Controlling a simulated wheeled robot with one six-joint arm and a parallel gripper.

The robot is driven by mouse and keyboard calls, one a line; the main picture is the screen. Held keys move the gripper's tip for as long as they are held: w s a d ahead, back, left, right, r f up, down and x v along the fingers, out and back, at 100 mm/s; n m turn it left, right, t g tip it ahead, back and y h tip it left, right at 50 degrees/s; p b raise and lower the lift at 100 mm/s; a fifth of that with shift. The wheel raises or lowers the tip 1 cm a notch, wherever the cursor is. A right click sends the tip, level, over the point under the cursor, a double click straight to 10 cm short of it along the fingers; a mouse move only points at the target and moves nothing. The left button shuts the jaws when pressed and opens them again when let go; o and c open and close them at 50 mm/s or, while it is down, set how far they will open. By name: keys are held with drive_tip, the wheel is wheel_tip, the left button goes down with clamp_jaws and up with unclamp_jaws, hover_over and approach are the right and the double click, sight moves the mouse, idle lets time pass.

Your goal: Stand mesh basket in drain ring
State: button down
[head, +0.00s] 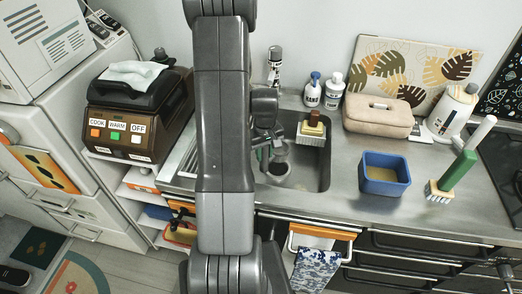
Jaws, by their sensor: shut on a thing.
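My gripper (265,152) points down into the sink, partly hidden behind my own arm. It is shut on a small dark thing, which appears to be the mesh basket (281,148), low over the sink floor. A round grey drain ring (278,169) shows just below the basket in the sink bottom. The basket seems roughly upright, but it is too small to tell whether it touches the ring or hangs above it.
A blue tub (384,174), a green-handled brush (452,178) and a beige case (378,116) stand right of the sink. Two bottles (323,91) stand behind it. My arm hides the sink's left part.

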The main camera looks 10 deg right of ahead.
sight(264, 167)
drive_tip(key=shift+w+f, duration=0.3)
drive_tip(key=shift+f, duration=0.5)
drive_tip(key=shift+s+r, duration=0.1)
drive_tip(key=shift+f+b, duration=0.3)
drive_tip(key=shift+b, duration=0.2)
drive_tip(key=shift+f+b, duration=1.8)
drive_tip(key=shift+f, duration=0.3)
drive_tip(key=shift+f+b, duration=0.9)
drive_tip(key=shift+f, duration=0.2)
drive_tip(key=c, duration=1.1)
unclamp_jaws()
drive_tip(key=shift+o, duration=0.2)
